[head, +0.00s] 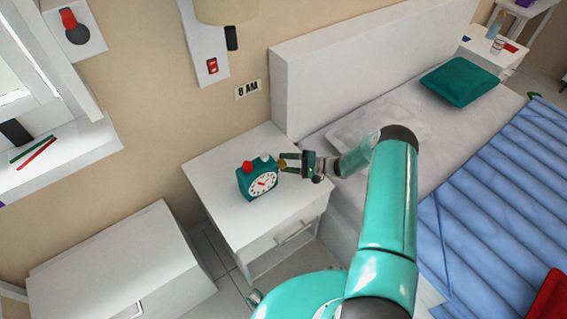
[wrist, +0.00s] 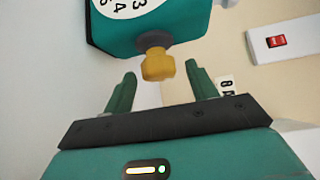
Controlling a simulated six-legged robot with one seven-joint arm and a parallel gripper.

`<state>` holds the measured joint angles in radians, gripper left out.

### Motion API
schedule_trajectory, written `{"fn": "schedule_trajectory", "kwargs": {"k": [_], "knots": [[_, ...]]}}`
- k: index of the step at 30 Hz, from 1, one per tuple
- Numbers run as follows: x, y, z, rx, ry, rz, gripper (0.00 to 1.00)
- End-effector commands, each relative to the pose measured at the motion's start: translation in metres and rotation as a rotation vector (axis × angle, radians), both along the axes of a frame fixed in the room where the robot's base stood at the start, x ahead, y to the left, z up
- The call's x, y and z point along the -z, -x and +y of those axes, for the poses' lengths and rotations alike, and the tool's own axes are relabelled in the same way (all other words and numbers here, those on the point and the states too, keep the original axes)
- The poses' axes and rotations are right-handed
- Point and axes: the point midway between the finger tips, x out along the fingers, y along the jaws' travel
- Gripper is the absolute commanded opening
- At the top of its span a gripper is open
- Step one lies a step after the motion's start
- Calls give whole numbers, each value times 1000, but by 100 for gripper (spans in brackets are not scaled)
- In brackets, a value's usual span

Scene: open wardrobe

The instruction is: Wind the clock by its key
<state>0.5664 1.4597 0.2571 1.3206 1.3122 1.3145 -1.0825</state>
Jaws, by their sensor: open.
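The teal alarm clock (head: 258,180) with a white dial stands on the white nightstand (head: 215,165). In the wrist view the clock (wrist: 115,37) fills the top, with part of its dial showing. Its yellow key (wrist: 158,66) sticks out from the clock's side on a dark stem, toward my gripper. My gripper (wrist: 158,82) is open, with one green finger on each side of the key's line. The key's end is between or just beyond the fingertips, and no contact shows. In the head view my gripper (head: 284,162) is at the clock's right side.
A red button and a pale knob sit on top of the clock. A lamp (head: 226,10) and a red switch (head: 212,66) are on the wall behind, with an "8 AM" sign (head: 248,89). The bed (head: 375,115) lies to the right, and a white cabinet (head: 120,265) stands at lower left.

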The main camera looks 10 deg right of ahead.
Motion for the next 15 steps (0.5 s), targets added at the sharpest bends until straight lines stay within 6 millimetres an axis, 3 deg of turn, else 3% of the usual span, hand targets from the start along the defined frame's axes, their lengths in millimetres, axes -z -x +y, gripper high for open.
{"fn": "schedule_trajectory", "kwargs": {"k": [4, 13, 15], "knots": [[1, -5, 13, -1, 0, 0, 57], [1, -6, 15, 0, 0, 1, 57], [1, -6, 15, 0, 0, 1, 46]]}}
